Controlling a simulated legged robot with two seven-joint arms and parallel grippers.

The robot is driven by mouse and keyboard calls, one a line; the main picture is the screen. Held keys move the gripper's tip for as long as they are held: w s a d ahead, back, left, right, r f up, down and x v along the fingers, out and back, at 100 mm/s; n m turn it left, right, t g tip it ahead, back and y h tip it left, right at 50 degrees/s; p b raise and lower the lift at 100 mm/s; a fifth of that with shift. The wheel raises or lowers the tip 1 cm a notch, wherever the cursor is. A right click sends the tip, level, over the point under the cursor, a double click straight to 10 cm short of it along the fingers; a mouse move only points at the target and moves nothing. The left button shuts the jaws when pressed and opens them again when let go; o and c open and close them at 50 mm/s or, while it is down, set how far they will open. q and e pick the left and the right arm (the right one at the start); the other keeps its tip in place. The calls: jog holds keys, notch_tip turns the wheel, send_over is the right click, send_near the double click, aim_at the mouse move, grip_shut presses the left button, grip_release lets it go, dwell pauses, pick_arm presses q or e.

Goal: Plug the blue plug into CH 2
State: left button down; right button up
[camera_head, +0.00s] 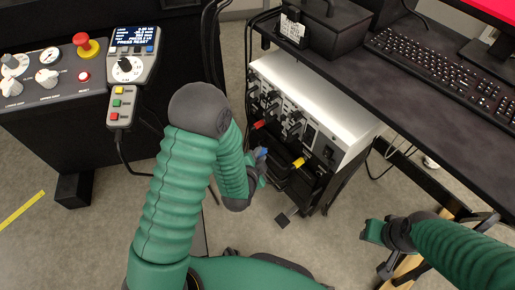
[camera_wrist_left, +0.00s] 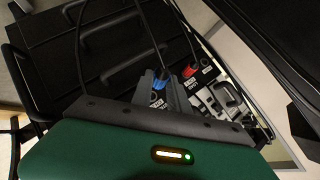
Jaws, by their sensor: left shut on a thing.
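The blue plug (camera_head: 261,153) is at my left gripper (camera_head: 258,173), in front of the white-topped instrument (camera_head: 315,97). In the left wrist view the blue plug (camera_wrist_left: 159,83) shows between the two grey fingers, which are shut on it. A cable runs up from it. The instrument's front panel (camera_wrist_left: 205,92) is just beyond the fingertips; its channel labels are too small to read, so I cannot tell which socket is CH 2. Whether the plug touches the panel is unclear. My right gripper (camera_head: 383,252) is at the lower right, away from the instrument; its jaw opening is unclear.
A red plug (camera_head: 259,124) and a yellow plug (camera_head: 298,163) with black cables are near the panel. Black drawers (camera_wrist_left: 85,60) with handles are beside it. A desk with a keyboard (camera_head: 440,65) stands right; a control console (camera_head: 60,75) stands left.

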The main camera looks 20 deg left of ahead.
aim_at(277, 145)
pick_arm(q)
jog(key=shift+w+d, duration=0.9)
jog(key=shift+w, duration=0.2)
jog(key=shift+w+d, duration=0.85)
jog(key=shift+w, duration=0.2)
pick_arm(e)
jog(key=shift+d+f, duration=0.15)
jog(key=shift+d, duration=0.25)
pick_arm(q)
jog(key=c, duration=2)
grip_release()
jog(key=shift+a, duration=0.15)
grip_shut()
pick_arm(e)
jog(key=shift+a, duration=0.15)
pick_arm(q)
jog(key=shift+r+p, duration=0.15)
jog(key=shift+p, duration=0.15)
pick_arm(e)
jog(key=shift+r, duration=0.25)
pick_arm(q)
jog(key=shift+w+d, duration=0.55)
jog(key=shift+w, duration=0.25)
pick_arm(e)
jog(key=shift+r, duration=0.15)
pick_arm(q)
jog(key=o, duration=0.8)
grip_release()
